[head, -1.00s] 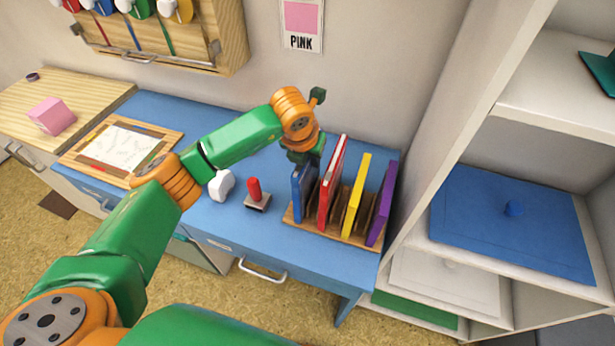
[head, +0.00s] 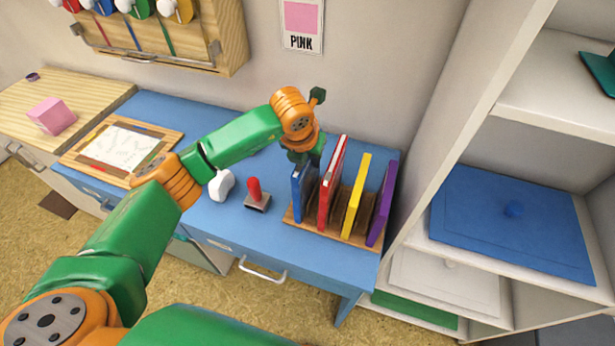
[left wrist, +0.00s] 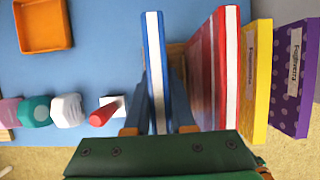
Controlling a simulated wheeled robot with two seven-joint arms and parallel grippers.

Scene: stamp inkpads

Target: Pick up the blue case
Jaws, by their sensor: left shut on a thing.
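The blue case (head: 298,192) stands upright at the left end of a wooden rack (head: 334,233) on the blue desk. My left gripper (head: 306,160) is above and behind it in the head view. In the left wrist view the gripper's two fingers (left wrist: 160,112) lie on either side of the blue case (left wrist: 155,62), shut on it. The case appears to be still in the rack; its lower part is partly hidden. My right gripper is not in view.
A red case (head: 331,185), a yellow case (head: 356,198) and a purple case (head: 383,203) stand close to the right. A red-handled stamp (head: 256,195) and a white object (head: 221,185) stand to the left. An orange tray (left wrist: 43,26) lies on the desk.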

